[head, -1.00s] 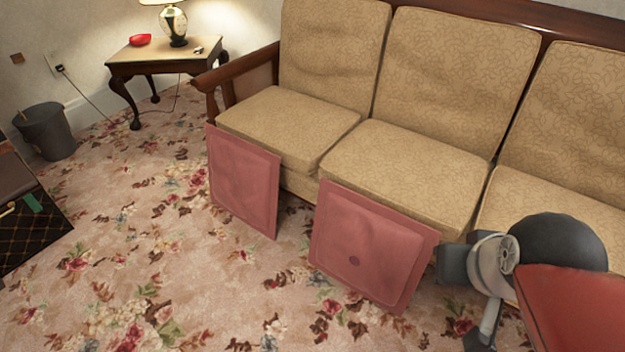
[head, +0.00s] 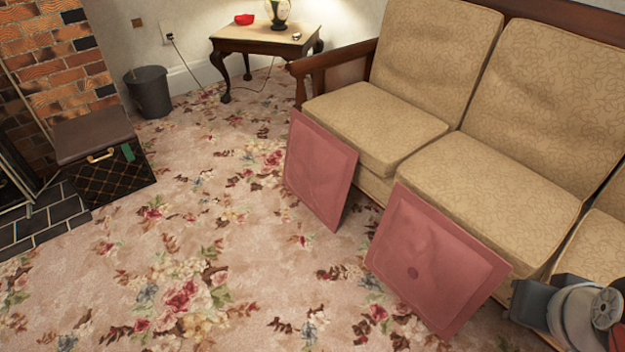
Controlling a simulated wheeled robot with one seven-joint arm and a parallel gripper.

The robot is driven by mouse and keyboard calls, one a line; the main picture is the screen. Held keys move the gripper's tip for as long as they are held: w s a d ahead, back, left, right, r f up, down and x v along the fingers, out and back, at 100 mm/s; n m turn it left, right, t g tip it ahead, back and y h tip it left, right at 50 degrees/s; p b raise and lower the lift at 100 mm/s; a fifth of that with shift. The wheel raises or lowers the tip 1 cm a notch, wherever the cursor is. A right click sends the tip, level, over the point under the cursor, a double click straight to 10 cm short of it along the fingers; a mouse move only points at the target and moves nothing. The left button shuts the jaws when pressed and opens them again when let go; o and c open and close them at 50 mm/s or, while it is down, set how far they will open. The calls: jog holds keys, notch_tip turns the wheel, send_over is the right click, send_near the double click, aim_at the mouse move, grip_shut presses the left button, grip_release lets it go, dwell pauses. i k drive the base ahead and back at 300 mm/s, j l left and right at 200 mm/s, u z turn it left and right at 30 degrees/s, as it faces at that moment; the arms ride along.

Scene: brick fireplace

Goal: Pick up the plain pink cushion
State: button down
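Two pink square cushions lean against the front of the sofa, on the carpet. The left cushion (head: 319,172) shows a plain face with no button that I can see. The right cushion (head: 432,262) is nearer and has a raised middle panel with a dark round button. Both are tilted back, with their lower edges on the floor. A grey part of my arm shows at the bottom right, to the right of the right cushion and apart from both. I cannot make out gripper fingers there, so whether my gripper is open or shut is hidden.
The tan sofa (head: 470,195) stands behind the cushions. A wooden side table (head: 262,47) with a lamp and red object is at the back. A dark bin (head: 149,92) and a brown case (head: 100,170) stand left, by the brick fireplace (head: 56,55). The floral carpet is clear in front.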

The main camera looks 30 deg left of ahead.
aim_at(319, 167)
jog(key=i+j, duration=0.15)
jog(key=j, duration=0.25)
jog(key=i+j, duration=0.2)
jog(key=j, duration=0.25)
jog(key=i+j+z, duration=0.1)
jog(key=j, duration=0.3)
jog(key=i+j, duration=0.2)
jog(key=j, duration=0.25)
jog(key=i+j, duration=0.15)
jog(key=j, duration=0.25)
jog(key=i+j+z, duration=0.1)
jog(key=j, duration=0.35)
jog(key=i+j, duration=0.2)
jog(key=j, duration=0.2)
jog(key=i+j, duration=0.1)
jog(key=j, duration=0.35)
